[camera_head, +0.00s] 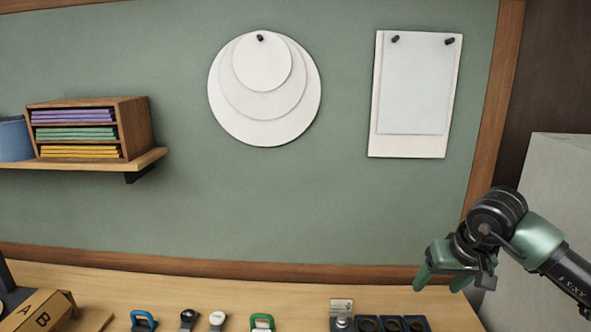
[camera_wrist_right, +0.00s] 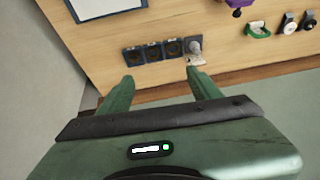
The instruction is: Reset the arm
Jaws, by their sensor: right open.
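My right gripper (camera_head: 442,286) is at the right side of the head view, above the right end of the wooden table (camera_head: 250,290). Its two green fingers point down and are spread apart, with nothing between them. In the right wrist view the open gripper (camera_wrist_right: 158,92) shows both fingers, empty, with the table top beyond them. My left gripper is not in either view.
A row of dark round sockets (camera_head: 391,324) lies at the table's front right, also seen in the right wrist view (camera_wrist_right: 153,52). A green clamp-like piece (camera_head: 262,322), a blue one (camera_head: 143,320) and small knobs stand left of it. A grey block (camera_head: 550,200) stands right.

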